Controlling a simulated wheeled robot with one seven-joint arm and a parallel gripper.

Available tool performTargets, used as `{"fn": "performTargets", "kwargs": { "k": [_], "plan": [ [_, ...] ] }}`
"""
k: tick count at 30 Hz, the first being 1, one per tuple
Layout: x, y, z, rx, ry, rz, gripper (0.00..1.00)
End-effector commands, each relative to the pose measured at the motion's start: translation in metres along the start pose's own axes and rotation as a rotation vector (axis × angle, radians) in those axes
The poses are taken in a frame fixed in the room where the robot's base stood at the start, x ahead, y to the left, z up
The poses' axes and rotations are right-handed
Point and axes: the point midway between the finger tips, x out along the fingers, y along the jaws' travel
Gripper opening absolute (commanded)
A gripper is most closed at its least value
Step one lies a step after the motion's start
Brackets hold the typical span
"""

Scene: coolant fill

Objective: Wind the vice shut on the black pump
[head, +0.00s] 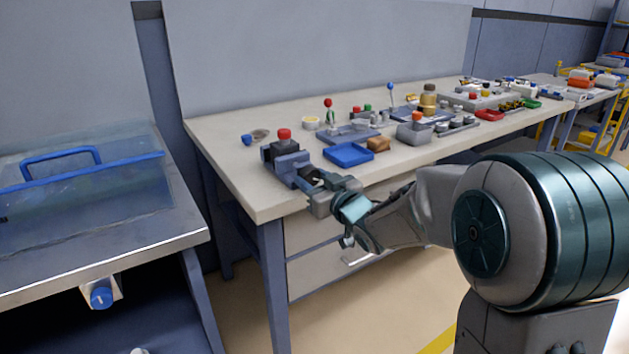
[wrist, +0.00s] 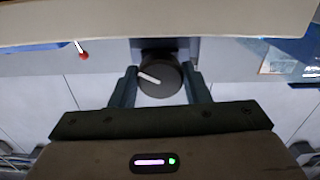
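The blue-grey vice (head: 291,167) stands at the near left corner of the workbench. The black pump (head: 287,147) with a red cap (head: 284,134) sits upright at its jaws; the gap between pump and jaws is too small to tell. My gripper (head: 316,182) is at the vice's front end. In the wrist view a round dark knob (wrist: 163,83) with a white mark lies between the fingers of my gripper (wrist: 160,72). Both fingers appear to touch its sides. My gripper hides the knob in the head view.
A blue tray (head: 348,155) and a brown block (head: 378,144) lie right of the vice. Several small parts fill the bench (head: 232,172) farther right.

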Motion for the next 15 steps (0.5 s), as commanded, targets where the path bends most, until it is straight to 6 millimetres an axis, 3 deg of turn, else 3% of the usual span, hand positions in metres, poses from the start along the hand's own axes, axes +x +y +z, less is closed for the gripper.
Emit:
{"fn": "performTargets", "kwargs": {
  "k": [5, 15],
  "plan": [
    [-0.0002, -0.0002, -0.0012, 0.049, -0.001, -0.001, 0.2],
    [-0.0004, -0.0006, -0.0024, 0.389, -0.001, 0.0, 0.2]
  ]
}}
